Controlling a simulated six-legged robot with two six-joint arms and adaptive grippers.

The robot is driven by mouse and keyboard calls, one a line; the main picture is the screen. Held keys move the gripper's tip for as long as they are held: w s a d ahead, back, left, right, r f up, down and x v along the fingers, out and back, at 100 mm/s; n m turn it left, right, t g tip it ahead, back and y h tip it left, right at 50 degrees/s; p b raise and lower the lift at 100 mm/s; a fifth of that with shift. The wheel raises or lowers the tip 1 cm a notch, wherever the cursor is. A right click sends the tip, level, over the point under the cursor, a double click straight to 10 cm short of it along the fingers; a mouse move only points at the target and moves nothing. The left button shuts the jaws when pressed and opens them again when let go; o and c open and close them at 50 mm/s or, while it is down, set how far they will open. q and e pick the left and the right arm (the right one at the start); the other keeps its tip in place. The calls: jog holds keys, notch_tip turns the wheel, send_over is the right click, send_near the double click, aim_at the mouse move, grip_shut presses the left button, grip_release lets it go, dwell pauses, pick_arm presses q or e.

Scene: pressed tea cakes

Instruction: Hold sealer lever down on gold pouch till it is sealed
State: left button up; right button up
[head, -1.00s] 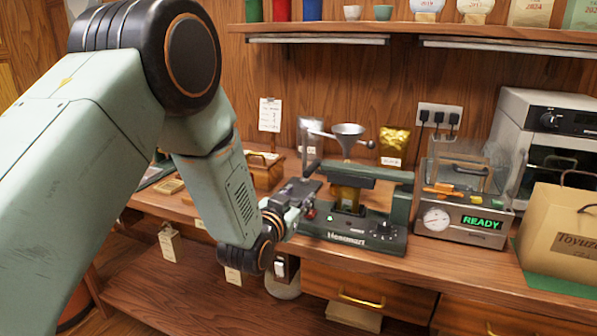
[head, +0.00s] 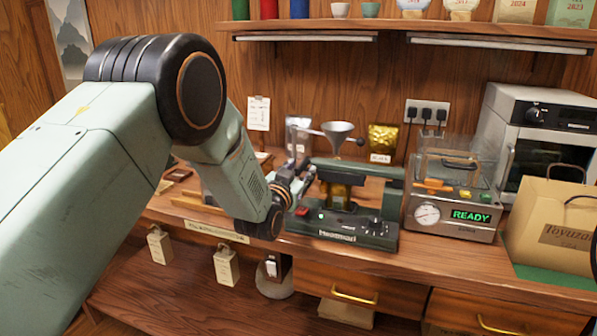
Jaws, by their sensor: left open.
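The dark green sealer (head: 345,232) stands on the wooden counter. Its green lever arm (head: 357,171) lies across above the base, nearly level. A gold pouch (head: 340,193) sits under the lever arm, partly hidden by it. My left gripper (head: 303,180) is open at the left end of the sealer, close to the lever's end. Whether it touches the lever I cannot tell; my own wrist hides part of it. My right gripper is not in view.
A second gold pouch (head: 383,138) and a metal funnel (head: 338,133) stand behind the sealer. To the right are a machine reading READY (head: 452,222), an oven (head: 545,130) and a paper bag (head: 550,225). A shelf (head: 400,36) runs above. Tags hang off the counter's front.

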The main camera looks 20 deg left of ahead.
pick_arm(q)
jog(key=shift+w+a+f, duration=0.1)
jog(key=shift+w+a, duration=0.05)
jog(key=shift+w, duration=0.05)
jog(key=shift+c, duration=0.2)
jog(key=shift+s, duration=0.1)
jog(key=c, duration=0.5)
grip_shut()
